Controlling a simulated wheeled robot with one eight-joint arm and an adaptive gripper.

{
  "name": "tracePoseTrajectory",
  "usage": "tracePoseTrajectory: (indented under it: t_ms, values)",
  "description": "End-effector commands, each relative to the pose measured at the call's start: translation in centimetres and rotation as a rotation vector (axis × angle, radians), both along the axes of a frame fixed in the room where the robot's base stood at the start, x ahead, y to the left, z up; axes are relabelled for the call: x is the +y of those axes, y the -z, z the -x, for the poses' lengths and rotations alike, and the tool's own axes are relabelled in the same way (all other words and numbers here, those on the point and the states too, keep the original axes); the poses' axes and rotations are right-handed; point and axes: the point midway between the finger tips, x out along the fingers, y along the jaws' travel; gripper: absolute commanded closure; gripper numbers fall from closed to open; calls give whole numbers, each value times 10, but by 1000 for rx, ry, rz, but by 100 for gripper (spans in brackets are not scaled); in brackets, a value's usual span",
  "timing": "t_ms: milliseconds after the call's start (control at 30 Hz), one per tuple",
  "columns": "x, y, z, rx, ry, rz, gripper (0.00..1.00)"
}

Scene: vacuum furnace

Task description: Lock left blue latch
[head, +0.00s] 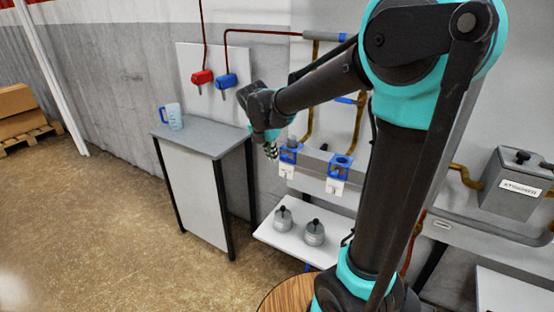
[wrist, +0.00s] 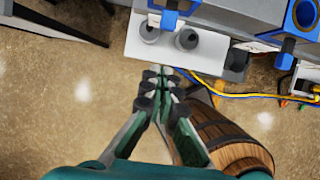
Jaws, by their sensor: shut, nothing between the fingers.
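The left blue latch (head: 290,151) is on the front of the grey furnace bench, above a white label. It also shows at the top edge of the wrist view (wrist: 170,18), partly cut off by the frame. A second, right blue latch (head: 340,165) is a short way to its right, and shows in the wrist view (wrist: 290,45). My gripper (head: 271,152) is just left of the left latch in the head view, pointing down. In the wrist view my gripper's fingers (wrist: 160,75) are together, with nothing between them, apart from the latch. Whether the latch is locked is unclear.
A white lower shelf (head: 270,235) holds two grey knobbed weights (head: 314,232). A grey side table (head: 205,138) with a blue mug (head: 172,117) stands left. A wooden barrel (wrist: 220,140) and yellow cables (wrist: 240,96) are below.

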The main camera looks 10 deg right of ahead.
Motion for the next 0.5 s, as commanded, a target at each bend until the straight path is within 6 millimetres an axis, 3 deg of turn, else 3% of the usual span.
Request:
tracePoseTrajectory:
  t_ms: [200, 500]
  values:
    - [10, -40, 14, 1, -2, 0, 100]
    - [15, -64, 21, 0, -2, 1, 100]
